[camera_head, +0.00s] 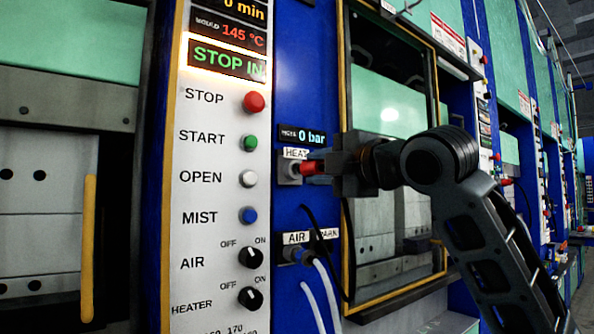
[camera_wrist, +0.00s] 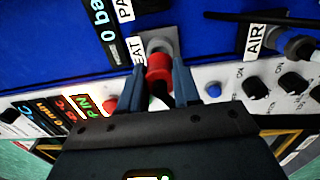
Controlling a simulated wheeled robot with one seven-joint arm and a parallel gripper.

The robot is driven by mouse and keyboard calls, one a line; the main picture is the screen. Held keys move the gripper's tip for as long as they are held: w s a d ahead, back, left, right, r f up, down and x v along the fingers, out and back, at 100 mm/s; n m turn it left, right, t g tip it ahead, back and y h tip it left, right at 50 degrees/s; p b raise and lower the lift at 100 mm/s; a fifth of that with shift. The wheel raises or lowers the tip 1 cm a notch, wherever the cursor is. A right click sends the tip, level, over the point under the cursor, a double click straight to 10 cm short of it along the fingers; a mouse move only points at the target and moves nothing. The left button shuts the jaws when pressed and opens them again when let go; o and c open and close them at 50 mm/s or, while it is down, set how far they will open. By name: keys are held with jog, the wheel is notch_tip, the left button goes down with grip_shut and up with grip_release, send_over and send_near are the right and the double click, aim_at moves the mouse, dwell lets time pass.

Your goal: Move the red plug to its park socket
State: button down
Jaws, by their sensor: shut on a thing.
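The red plug (camera_head: 309,167) is at the grey socket (camera_head: 287,173) under the HEAT label on the blue panel. It appears seated there or touching it; the exact depth cannot be told. My gripper (camera_head: 322,166) comes in from the right and is shut on the red plug. In the wrist view the fingers of my gripper (camera_wrist: 158,72) lie on both sides of the red plug (camera_wrist: 158,64), in front of the grey HEAT socket (camera_wrist: 168,40). A label starting with PA (camera_wrist: 124,8) is cut off beside HEAT, with part of a grey fitting (camera_wrist: 152,5). My gripper hides that area in the head view.
Below are AIR (camera_head: 296,238) and PARK (camera_head: 328,234) labels, with a blue-grey air fitting (camera_head: 296,254) and pale hoses (camera_head: 325,290). A black cable hangs nearby. The white button panel (camera_head: 210,230) is left, the yellow-framed press window (camera_head: 390,110) right.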

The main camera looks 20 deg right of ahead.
jog(key=shift+v, duration=2)
